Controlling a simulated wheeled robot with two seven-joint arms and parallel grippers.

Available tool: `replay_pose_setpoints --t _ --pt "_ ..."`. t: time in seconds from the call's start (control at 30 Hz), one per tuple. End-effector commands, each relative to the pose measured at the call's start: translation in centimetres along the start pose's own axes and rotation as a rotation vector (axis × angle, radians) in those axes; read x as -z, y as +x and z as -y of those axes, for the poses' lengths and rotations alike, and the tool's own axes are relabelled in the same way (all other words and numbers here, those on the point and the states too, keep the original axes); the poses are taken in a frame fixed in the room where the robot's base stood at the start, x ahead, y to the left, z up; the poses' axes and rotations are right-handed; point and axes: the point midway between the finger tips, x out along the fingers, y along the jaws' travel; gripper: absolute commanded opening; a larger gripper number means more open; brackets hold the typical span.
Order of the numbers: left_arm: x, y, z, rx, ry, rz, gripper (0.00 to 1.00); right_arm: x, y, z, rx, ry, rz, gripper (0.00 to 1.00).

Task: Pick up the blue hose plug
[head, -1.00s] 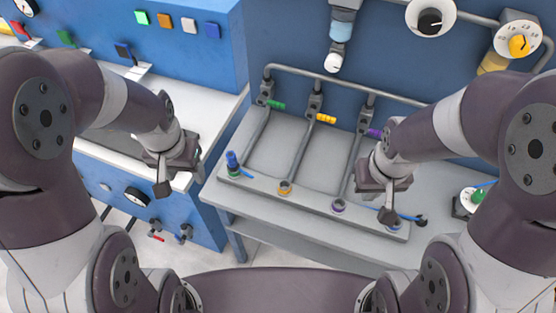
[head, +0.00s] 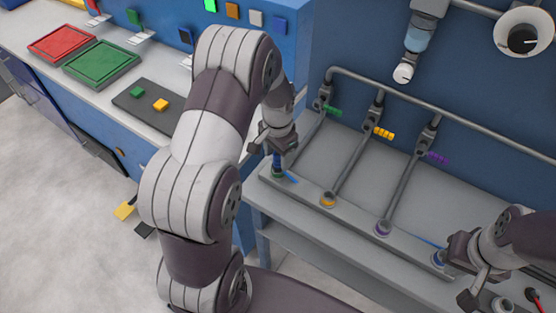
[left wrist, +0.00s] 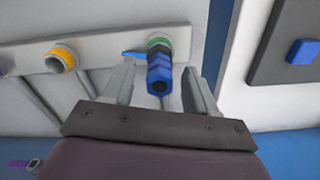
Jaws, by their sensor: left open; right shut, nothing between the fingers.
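My left gripper (head: 270,158) is open, with one finger on each side of the plug and visible gaps between. In the head view the plug (head: 277,164) is partly hidden by my left gripper. A blue lever (head: 291,177) sticks out beside the socket. My right gripper (head: 462,276) is shut and empty, near the right end of the rail.
An orange socket (head: 328,199) and a purple socket (head: 382,228) sit along the rail (head: 355,216). Pipes with green, yellow and purple handles rise to the wall. Left of my left arm, a counter holds a red tray (head: 62,43) and a green tray (head: 101,64).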

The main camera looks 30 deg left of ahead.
Motion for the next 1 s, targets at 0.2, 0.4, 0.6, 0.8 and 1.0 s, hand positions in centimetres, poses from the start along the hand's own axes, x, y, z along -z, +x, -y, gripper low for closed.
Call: replay_pose_setpoints --t 0.2,0.4,0.6,0.8,1.0 --pt "0.0 1.0 0.0 0.001 -0.001 -0.001 0.57 0.0 0.0 0.0 0.000 0.000 0.000 0.00" --pt "0.0 0.9 0.0 0.000 -0.001 0.000 0.18 0.0 0.0 0.0 0.000 0.000 0.001 0.00" --pt "0.0 0.9 0.0 0.000 -0.001 -0.001 0.00 0.0 0.0 0.0 0.000 0.000 0.001 0.00" --pt "0.0 0.7 0.0 0.001 -0.001 -0.001 0.00 0.0 0.0 0.0 0.000 0.000 0.000 0.00" --pt "0.1 -1.7 0.1 0.003 -0.001 -0.004 0.00 -0.1 0.4 0.0 0.000 0.000 0.000 0.00"
